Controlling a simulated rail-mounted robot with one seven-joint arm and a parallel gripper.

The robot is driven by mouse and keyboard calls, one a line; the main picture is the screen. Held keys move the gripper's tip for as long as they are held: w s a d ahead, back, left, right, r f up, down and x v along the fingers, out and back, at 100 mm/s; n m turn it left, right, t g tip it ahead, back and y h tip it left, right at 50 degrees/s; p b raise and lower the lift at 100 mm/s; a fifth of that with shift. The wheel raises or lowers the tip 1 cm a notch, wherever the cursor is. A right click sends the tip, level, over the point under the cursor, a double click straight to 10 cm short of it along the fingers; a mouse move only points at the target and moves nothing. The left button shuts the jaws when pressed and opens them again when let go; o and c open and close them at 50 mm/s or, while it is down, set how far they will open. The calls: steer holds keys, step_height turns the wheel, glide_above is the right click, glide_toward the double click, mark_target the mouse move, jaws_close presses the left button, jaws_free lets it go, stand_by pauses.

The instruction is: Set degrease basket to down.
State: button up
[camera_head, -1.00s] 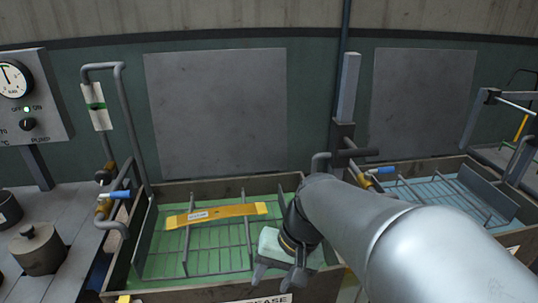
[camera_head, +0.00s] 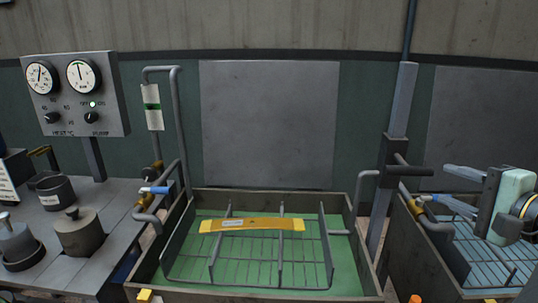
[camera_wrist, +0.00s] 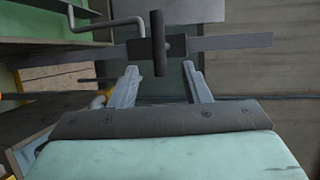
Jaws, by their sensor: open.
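The wire degrease basket (camera_head: 250,258) sits in the tank with green liquid, a yellow bar (camera_head: 252,224) lying across it. I cannot tell how deep the basket sits. A bent grey rod (camera_head: 362,195) links it to a dark slider block (camera_head: 393,152) on a grey upright post (camera_head: 402,95). A dark handle (camera_head: 412,168) sticks out from the block to the right. My gripper (camera_head: 433,184) is open and empty, right of the handle, fingers pointing left at it. In the wrist view, the handle (camera_wrist: 159,55) lies ahead between my open fingertips (camera_wrist: 160,68), apparently untouched.
A second tank (camera_head: 425,250) with blue liquid and a wire rack lies below my gripper. A blue-handled valve (camera_head: 155,190) and pipes stand left of the green tank. A gauge panel (camera_head: 75,95) and several pots are at the left. The wall behind is flat.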

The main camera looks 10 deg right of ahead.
mark_target(413, 172)
steer(key=w, duration=0.4)
steer(key=w+a+f, duration=0.1)
steer(key=w, duration=0.3)
steer(key=w+f+p, duration=0.1)
steer(key=w, duration=0.3)
steer(key=shift+w+a+f, duration=0.15)
steer(key=shift+a+f, duration=0.05)
jaws_close()
